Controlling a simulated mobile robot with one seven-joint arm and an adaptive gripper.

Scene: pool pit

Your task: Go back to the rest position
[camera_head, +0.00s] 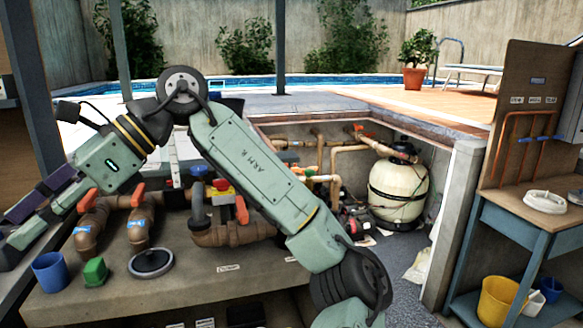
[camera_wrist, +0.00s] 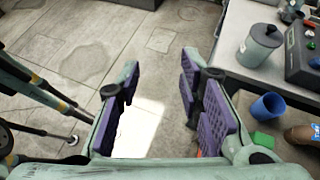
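My gripper (camera_head: 22,222) is at the left edge of the head view, at the end of my bent arm, left of the concrete bench (camera_head: 200,284). In the wrist view my gripper (camera_wrist: 160,78) shows two purple-padded fingers spread apart with nothing between them. Paved floor shows beyond the gap. The fingertips are partly cut off in the head view.
A grey canister (camera_wrist: 260,46) stands right of my gripper. The floor left (camera_wrist: 85,50) is mostly clear.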

